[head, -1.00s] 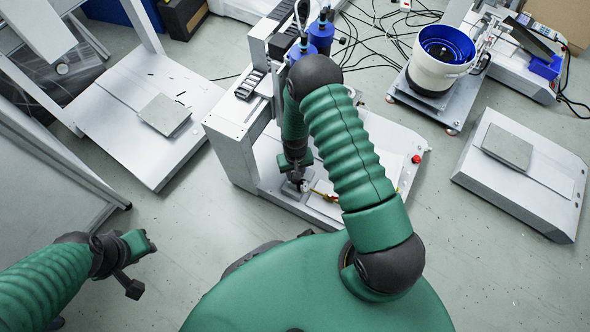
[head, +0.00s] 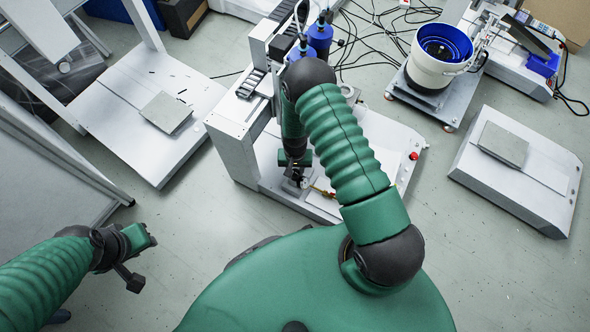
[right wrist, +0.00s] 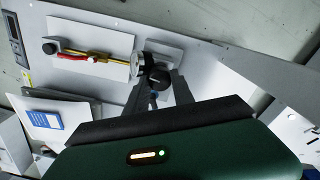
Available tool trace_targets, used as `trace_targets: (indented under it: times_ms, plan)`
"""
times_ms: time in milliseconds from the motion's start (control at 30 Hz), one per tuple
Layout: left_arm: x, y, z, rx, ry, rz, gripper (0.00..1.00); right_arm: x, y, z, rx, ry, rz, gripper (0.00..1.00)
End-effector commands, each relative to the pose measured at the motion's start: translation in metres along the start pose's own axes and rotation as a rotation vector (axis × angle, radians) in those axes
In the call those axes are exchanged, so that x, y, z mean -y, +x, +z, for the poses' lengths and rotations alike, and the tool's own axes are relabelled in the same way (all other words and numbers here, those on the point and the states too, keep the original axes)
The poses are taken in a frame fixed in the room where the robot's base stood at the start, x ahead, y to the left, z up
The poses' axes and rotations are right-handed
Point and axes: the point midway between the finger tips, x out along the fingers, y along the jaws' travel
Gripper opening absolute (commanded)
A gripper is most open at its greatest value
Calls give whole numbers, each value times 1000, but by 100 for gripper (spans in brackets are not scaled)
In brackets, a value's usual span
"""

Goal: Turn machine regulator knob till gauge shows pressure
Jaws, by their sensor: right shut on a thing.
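The machine (head: 235,150) is a light grey unit with a low base in front of me. In the right wrist view, a dark round regulator knob (right wrist: 160,78) sits on the machine's base, between the fingers of my right gripper (right wrist: 157,85). That gripper is shut on the knob. A round silver-rimmed gauge (right wrist: 137,62) is right beside the knob, and its reading cannot be made out. In the head view my right gripper (head: 300,181) is low over the base, and the knob is mostly hidden. My left gripper (head: 150,238) hangs at the lower left, away from the machine; its finger gap is unclear.
A brass fitting with a red lever (right wrist: 95,57) lies beside the gauge. A red button (head: 413,156) is at the base's right edge. A white bowl feeder with blue inside (head: 425,70) stands at the upper right. Low grey platforms flank the machine, with open floor between.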

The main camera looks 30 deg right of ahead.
Motion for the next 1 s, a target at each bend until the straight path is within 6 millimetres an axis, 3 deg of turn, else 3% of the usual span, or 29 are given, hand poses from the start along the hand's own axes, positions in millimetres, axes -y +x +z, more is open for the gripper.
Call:
trace_targets:
  times_ms: [67, 100, 233, 500, 633, 1000]
  plan:
    - [0, 0, 0, 0, 0, 0, 31, 0, 0, 0, 1, 0, 1, 0]
    - [0, 0, 0, 0, 0, 0, 31, 0, 0, 0, 1, -1, 1, 35]
    - [0, 0, 0, 0, 0, 0, 31, 0, 0, 0, 1, -1, 1, 51]
    - [0, 0, 0, 0, 0, 0, 31, 0, 0, 0, 0, -1, 0, 51]
    - [0, -8, -2, 0, 0, 0, 31, 0, -13, -1, -2, -1, -1, 51]
    - [0, -58, -14, 0, 0, 0, 31, 1, -118, -1, -2, -2, -1, 51]
